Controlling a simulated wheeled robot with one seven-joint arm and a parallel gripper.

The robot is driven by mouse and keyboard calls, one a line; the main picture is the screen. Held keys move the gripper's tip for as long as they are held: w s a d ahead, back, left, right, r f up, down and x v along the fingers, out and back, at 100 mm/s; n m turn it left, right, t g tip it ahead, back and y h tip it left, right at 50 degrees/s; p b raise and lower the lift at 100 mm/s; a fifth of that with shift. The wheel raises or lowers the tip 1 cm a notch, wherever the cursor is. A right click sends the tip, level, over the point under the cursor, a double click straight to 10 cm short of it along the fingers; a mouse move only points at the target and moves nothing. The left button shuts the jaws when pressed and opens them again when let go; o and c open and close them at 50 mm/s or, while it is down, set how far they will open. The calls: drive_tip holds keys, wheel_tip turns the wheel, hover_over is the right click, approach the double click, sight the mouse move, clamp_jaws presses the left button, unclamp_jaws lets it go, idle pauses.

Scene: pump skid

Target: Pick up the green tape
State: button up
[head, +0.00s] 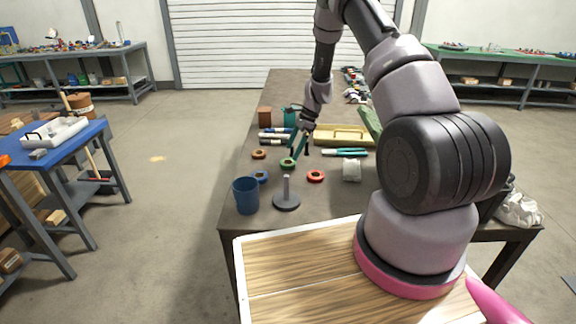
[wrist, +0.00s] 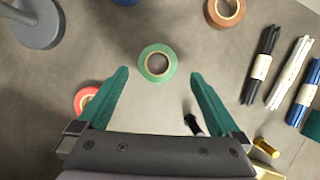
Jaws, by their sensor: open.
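The green tape (wrist: 157,64) is a ring-shaped roll lying flat on the grey table. In the wrist view it sits just beyond and between the tips of my gripper (wrist: 157,82), whose teal fingers are spread open and empty. In the head view the green tape (head: 287,163) lies beneath my gripper (head: 298,150), partly covered by a finger. The gripper points down over it, and I cannot tell its exact height above the tape.
A red tape (head: 316,176), a blue tape (head: 261,176) and an orange-brown tape (head: 258,154) lie around it. A grey stand with a post (head: 286,200) and a blue cup (head: 246,195) are nearer.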

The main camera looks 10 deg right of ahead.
sight(289, 159)
drive_tip(key=x, duration=0.5)
drive_tip(key=shift+s, duration=0.15)
drive_tip(key=c, duration=1.1)
drive_tip(key=shift+c, duration=0.2)
drive_tip(key=shift+r, duration=0.15)
